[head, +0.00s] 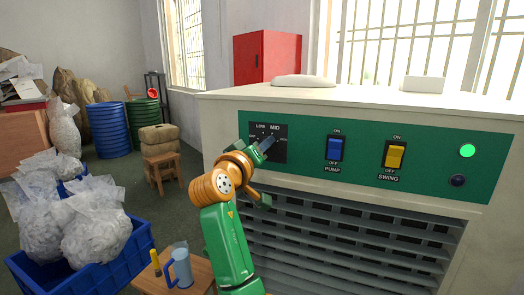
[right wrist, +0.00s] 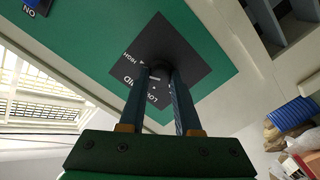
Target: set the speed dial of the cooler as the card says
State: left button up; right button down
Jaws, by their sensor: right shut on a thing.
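The cooler (head: 222,130) is a cream cabinet with a green control panel (head: 300,140). Its speed dial sits on a black plate (head: 281,154) at the panel's left, where the head view shows the labels LOW and MID. My right gripper (head: 266,145) is at this plate and hides most of the dial. In the right wrist view its two fingers are shut on the dark dial knob (right wrist: 160,62), with LOW, MID and HIGH printed around it. The knob's exact setting is hard to tell. No readable card shows. My left gripper is not in view.
A blue PUMP switch (head: 334,148), a yellow SWING switch (head: 395,156) and a lit green lamp (head: 467,151) are right of the dial. Louvres (head: 350,235) lie below. A small wooden table (head: 195,274) with a blue jug (head: 181,268) and a blue crate (head: 90,272) of bags stand at lower left.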

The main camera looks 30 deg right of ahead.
jog(key=shift+m, duration=1.1)
jog(key=shift+b, duration=0.3)
jog(key=c, duration=0.6)
grip_release()
jog(key=b+v, duration=0.3)
jog(key=v, duration=0.4)
